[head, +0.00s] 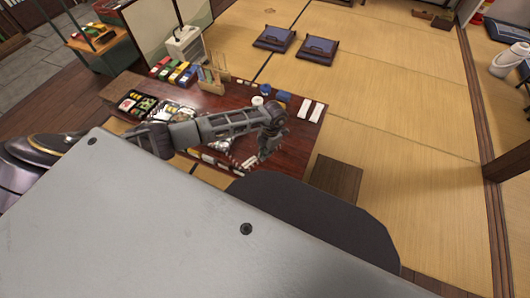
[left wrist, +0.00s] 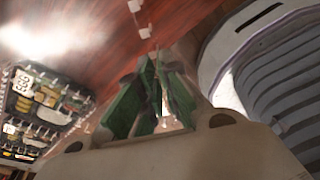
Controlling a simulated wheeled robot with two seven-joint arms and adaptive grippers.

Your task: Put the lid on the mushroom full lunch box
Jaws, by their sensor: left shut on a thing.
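A dark lunch box (head: 136,104) with mixed food in compartments sits open at the left of the low red-brown table. In the left wrist view, open dark boxes of food (left wrist: 45,98) show at the left edge; I cannot tell which one holds mushrooms. My left gripper (head: 268,150) is over the table's near right part, away from that lunch box. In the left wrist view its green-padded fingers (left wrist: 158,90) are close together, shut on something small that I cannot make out. No lid can be identified for certain. My right gripper is not in view.
Several coloured boxes (head: 175,72) line the table's (head: 228,97) far left, beside a wooden rack (head: 212,82). My left arm hides the table's middle. Two blue cushions (head: 274,38) lie on the tatami.

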